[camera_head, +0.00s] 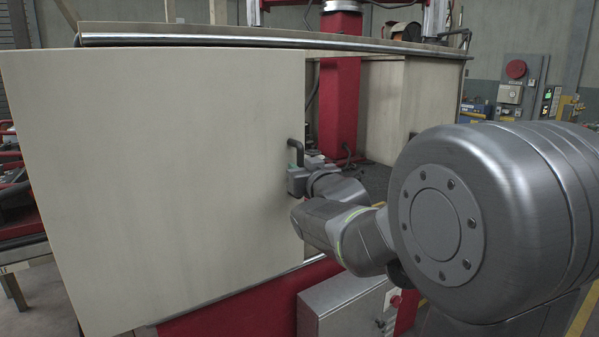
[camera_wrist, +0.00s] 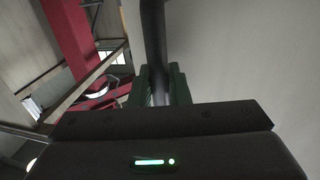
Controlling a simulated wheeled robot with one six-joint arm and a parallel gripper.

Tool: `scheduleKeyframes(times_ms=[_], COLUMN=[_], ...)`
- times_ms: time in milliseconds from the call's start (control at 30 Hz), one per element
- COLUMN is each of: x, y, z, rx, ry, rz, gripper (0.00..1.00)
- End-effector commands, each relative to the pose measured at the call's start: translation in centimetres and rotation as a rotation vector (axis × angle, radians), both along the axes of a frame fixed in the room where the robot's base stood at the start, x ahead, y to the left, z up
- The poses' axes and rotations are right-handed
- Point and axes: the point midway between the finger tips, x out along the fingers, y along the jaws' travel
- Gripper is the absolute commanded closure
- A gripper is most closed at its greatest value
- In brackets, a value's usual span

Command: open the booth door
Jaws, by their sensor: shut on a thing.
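The booth door (camera_head: 165,165) is a large pale panel at the left of the head view, hanging below a shiny metal rail (camera_head: 250,41). Its dark handle (camera_head: 296,150) stands near the panel's right edge. To the right of that edge is an opening into the booth. My gripper (camera_head: 297,177) is at the handle, low on it, and shut on it. In the wrist view the dark handle bar (camera_wrist: 155,50) runs down between the green-edged fingers (camera_wrist: 160,88). The door surface fills the right of that view. The fingertips are partly hidden behind the gripper body.
Inside the opening stands a red column (camera_head: 340,105). A second pale panel (camera_head: 428,100) is at the right, partly behind my arm. A grey box (camera_head: 345,303) sits below the door on the red base.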

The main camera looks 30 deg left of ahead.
Motion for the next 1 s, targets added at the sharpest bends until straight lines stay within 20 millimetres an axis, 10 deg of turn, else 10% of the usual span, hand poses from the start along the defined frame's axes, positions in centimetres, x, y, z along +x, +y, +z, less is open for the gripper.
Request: scheduleKeyframes(times_ms=[500, 600, 1000], x=[-0.01, 0.0, -0.33], y=[0.01, 0.0, -0.53], z=[0.07, 0.07, 0.11], rx=[0.001, 0.001, 0.002], ry=[-0.001, -0.001, -0.001], rz=[0.0, 0.0, 0.0], gripper=[1.0, 0.66, 0.66])
